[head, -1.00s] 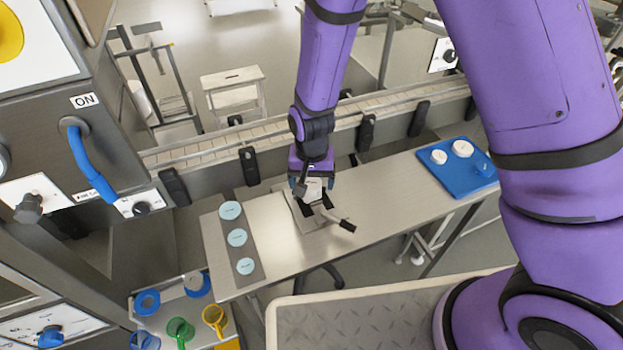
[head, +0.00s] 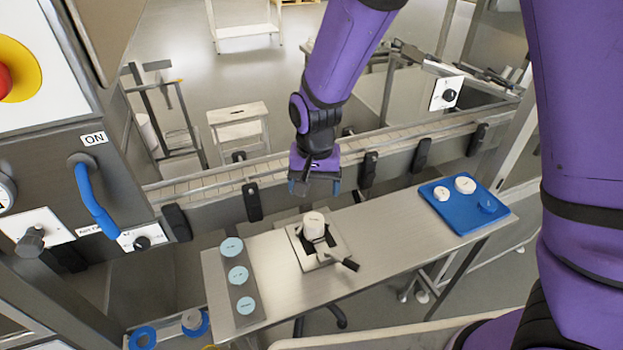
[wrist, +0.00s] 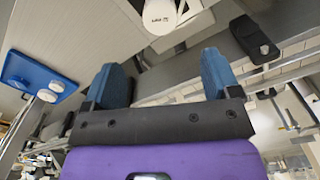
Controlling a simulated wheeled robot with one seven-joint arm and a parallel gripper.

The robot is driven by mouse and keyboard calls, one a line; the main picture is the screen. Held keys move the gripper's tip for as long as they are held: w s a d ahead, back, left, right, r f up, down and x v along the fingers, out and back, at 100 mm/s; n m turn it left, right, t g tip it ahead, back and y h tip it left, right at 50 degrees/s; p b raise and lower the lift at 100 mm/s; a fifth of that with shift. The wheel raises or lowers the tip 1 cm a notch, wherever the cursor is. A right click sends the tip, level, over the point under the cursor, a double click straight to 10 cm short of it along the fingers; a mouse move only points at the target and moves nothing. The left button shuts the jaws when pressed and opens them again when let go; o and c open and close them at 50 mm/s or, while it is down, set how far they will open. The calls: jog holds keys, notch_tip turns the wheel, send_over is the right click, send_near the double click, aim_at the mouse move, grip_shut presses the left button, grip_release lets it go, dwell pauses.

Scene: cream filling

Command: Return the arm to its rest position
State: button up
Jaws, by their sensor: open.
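My gripper (head: 315,188) hangs in the air at the end of my purple arm, above the back edge of the steel table (head: 385,226). Its two blue fingertips are apart with nothing between them, which also shows in the wrist view (wrist: 165,82). A white cup (head: 314,225) stands on a small square stand (head: 332,258) with a black handle, in front of and below my gripper. In the wrist view the white cup (wrist: 159,16) is at the top edge, apart from the fingers.
A conveyor (head: 210,188) with black clamps runs behind the table. A blue tray (head: 463,211) with white pieces is at the table's right end. A strip with light-blue discs (head: 238,275) lies at the left end. A control cabinet with a blue handle (head: 92,200) stands at the left.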

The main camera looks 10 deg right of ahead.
jog(key=s+d+r+t+y, duration=0.1)
jog(key=s+d+r, duration=0.1)
jog(key=d+r, duration=0.6)
jog(key=s+d+r+t, duration=0.1)
jog(key=s+d+r, duration=0.1)
jog(key=d+r, duration=0.6)
jog(key=s+d+r+n+t, duration=0.1)
jog(key=s+d+r, duration=0.3)
jog(key=s, duration=0.3)
jog(key=s+d+r+t+h, duration=0.1)
jog(key=s+d+r+t, duration=0.1)
jog(key=s+d+r, duration=0.2)
jog(key=s+r, duration=0.3)
jog(key=shift+s+d+r+n, duration=0.25)
jog(key=shift+s+d+n, duration=0.05)
jog(key=shift+s+n, duration=0.1)
jog(key=shift+w, duration=0.1)
